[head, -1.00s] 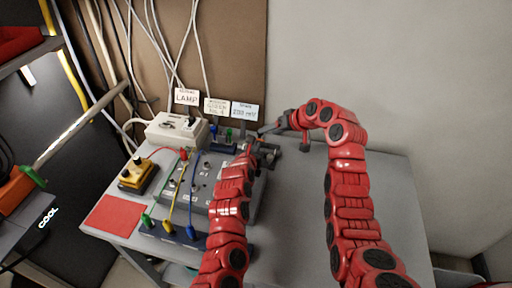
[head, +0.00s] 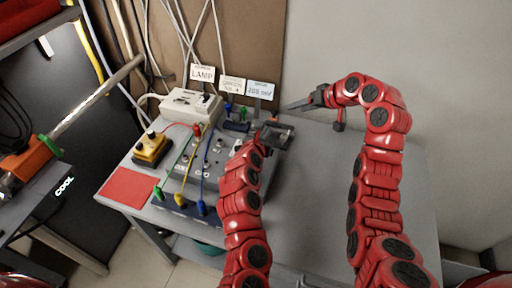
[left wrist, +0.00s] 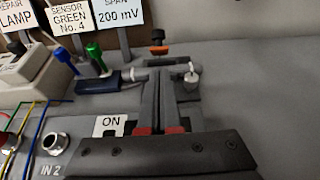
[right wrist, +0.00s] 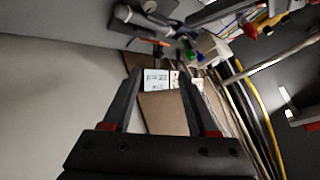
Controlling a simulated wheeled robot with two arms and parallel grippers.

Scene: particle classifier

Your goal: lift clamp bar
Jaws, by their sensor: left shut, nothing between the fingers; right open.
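My left gripper (head: 276,133) is over the right part of the grey control box (head: 180,180). In the left wrist view its fingers (left wrist: 160,90) are shut together with nothing between them. Just beyond the fingertips is a grey clamp bar (left wrist: 142,76) beside a light metal knob (left wrist: 192,80); I cannot tell whether the fingertips touch it. My right gripper (head: 291,106) is apart, up and right of the left one. In the right wrist view it is open and empty (right wrist: 160,75).
Sign cards (head: 232,84) stand behind the box. A white device (head: 190,103), a yellow-black device (head: 151,148), a red sheet (head: 128,186) and coloured plug leads (head: 185,166) are to the left. The grey table (head: 320,200) between my arms is clear.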

